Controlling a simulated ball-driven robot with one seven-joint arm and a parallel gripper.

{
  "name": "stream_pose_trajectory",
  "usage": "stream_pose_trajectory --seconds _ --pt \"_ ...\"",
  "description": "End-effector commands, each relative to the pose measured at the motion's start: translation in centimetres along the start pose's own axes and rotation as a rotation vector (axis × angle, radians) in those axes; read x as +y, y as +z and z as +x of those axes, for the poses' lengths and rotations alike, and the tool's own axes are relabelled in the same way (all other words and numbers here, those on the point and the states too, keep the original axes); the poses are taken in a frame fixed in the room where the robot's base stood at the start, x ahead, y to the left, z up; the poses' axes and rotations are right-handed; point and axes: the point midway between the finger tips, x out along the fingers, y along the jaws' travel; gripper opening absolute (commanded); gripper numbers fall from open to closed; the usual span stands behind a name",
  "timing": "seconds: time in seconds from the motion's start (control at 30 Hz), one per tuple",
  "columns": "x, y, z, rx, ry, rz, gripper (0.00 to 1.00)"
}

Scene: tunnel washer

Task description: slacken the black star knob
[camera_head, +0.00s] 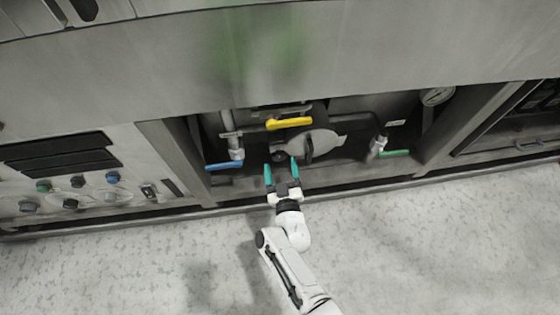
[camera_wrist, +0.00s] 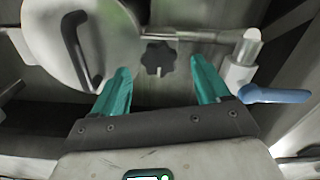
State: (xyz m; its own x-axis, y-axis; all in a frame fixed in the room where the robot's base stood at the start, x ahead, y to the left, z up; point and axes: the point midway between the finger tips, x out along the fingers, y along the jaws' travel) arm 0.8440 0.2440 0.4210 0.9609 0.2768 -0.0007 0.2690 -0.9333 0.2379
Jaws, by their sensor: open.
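The black star knob (camera_wrist: 158,58) shows in the wrist view, dark and lobed, in front of a grey metal surface beside a round pale cover (camera_wrist: 75,40). My gripper (camera_wrist: 160,80) has its two teal fingers spread apart. The knob appears between the fingertips and a little beyond them, with no finger touching it. In the head view my gripper (camera_head: 281,162) reaches into the open bay, and the knob (camera_head: 279,156) is a small dark shape between the fingers, hard to make out there.
A yellow lever (camera_head: 289,123) lies above the gripper. A blue lever (camera_head: 225,165) is at its left and a green lever (camera_head: 395,154) at its right. A curved dark handle (camera_wrist: 76,45) stands on the round cover. Speckled floor (camera_head: 430,250) in front is clear.

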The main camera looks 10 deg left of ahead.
Motion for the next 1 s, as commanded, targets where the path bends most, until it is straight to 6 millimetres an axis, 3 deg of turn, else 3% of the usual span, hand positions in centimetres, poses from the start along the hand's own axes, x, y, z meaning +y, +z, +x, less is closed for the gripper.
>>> stream_pose_trajectory --seconds 0.2,0.43,0.6,1.0 --pt "0.1 -0.4 -4.5 -0.002 -0.004 -0.002 0.75" --pt "0.0 -0.2 -7.7 -0.001 -0.004 -0.001 0.75" --pt "0.0 0.0 -8.6 -0.001 -0.001 0.0 0.75" --pt "0.0 0.0 -8.6 -0.001 -0.001 0.0 0.75"
